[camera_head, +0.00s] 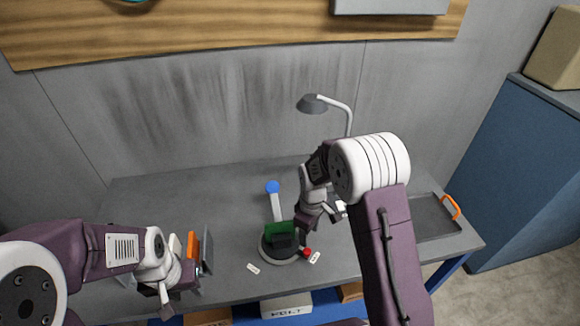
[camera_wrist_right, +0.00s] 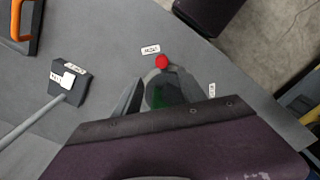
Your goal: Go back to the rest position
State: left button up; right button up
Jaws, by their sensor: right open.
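My right gripper (camera_head: 306,222) is open, above and beside a round grey stand (camera_head: 268,252) on the table. A green block (camera_head: 282,232) with a dark front sits on that stand, and a red knob (camera_head: 307,252) is at its right edge. In the right wrist view the two fingers (camera_wrist_right: 163,88) are spread, with the round stand and a bit of green between them; I cannot tell whether they touch it. My left gripper (camera_head: 180,288) is at the table's front left, beside a rack of upright panels, one of them orange (camera_head: 193,246). Its jaws are not clear.
A desk lamp (camera_head: 316,103) stands behind the right gripper. A blue-topped grey post (camera_head: 273,188) rises behind the stand. A tray with an orange handle (camera_head: 451,206) lies at the right. Boxes (camera_head: 287,305) sit below the front edge. The table's back left is clear.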

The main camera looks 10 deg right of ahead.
notch_tip(320, 180, up, 5)
jog(key=s+d+m+t+b, duration=0.1)
jog(key=s+d+t+b, duration=0.1)
jog(key=s+b, duration=0.1)
jog(key=s+f+m, duration=0.1)
jog(key=s+m, duration=0.7)
jog(key=s, duration=0.4)
jog(key=shift+d+f+g, duration=0.2)
jog(key=shift+f+g, duration=0.2)
jog(key=shift+w, duration=0.2)
jog(key=shift+s, duration=0.1)
